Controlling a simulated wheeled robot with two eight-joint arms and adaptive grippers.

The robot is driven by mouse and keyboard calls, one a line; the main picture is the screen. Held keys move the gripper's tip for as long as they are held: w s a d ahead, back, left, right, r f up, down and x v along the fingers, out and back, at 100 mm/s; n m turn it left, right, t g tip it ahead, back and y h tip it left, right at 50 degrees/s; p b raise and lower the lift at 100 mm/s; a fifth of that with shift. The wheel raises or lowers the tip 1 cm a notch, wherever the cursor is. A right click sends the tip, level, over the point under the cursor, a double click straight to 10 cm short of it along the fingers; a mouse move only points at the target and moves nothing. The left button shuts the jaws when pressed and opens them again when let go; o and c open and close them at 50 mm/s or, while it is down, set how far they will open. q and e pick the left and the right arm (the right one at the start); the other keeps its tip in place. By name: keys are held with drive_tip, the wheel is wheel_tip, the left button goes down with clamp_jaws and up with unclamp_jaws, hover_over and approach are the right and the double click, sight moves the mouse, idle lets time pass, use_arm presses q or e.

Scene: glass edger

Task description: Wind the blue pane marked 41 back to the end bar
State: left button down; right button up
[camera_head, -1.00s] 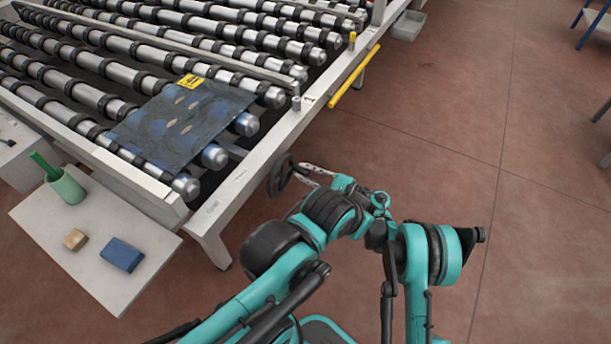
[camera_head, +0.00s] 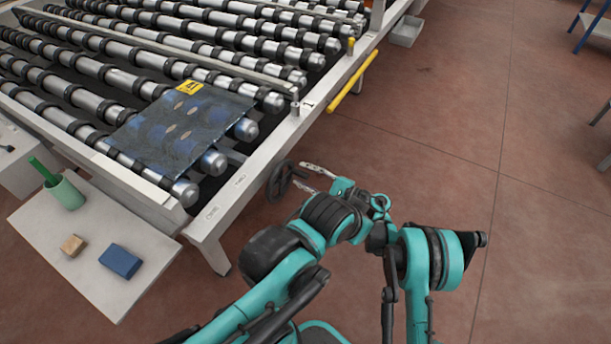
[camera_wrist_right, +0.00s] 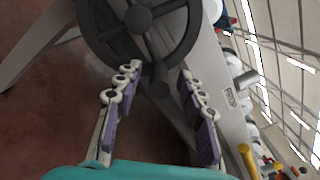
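The blue pane (camera_head: 178,135) lies flat on the rollers near the front right corner of the machine. It is dark, see-through blue with a yellow label (camera_head: 189,87) at its far edge; the number is too small to read. A pale bar (camera_head: 215,65) crosses the rollers beyond it; I cannot tell whether this is the end bar. The black handwheel (camera_head: 279,181) is on the machine's right side. My right gripper (camera_head: 303,176) is open beside it. In the wrist view the wheel (camera_wrist_right: 105,35) is ahead of the open, empty fingers (camera_wrist_right: 160,78). My left gripper is not in view.
A white side table (camera_head: 95,245) holds a green cup (camera_head: 68,193), a blue block (camera_head: 121,261) and a tan block (camera_head: 73,245). A yellow rail (camera_head: 350,80) runs along the machine's right side.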

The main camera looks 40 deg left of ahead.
drive_tip(key=v, duration=1.2)
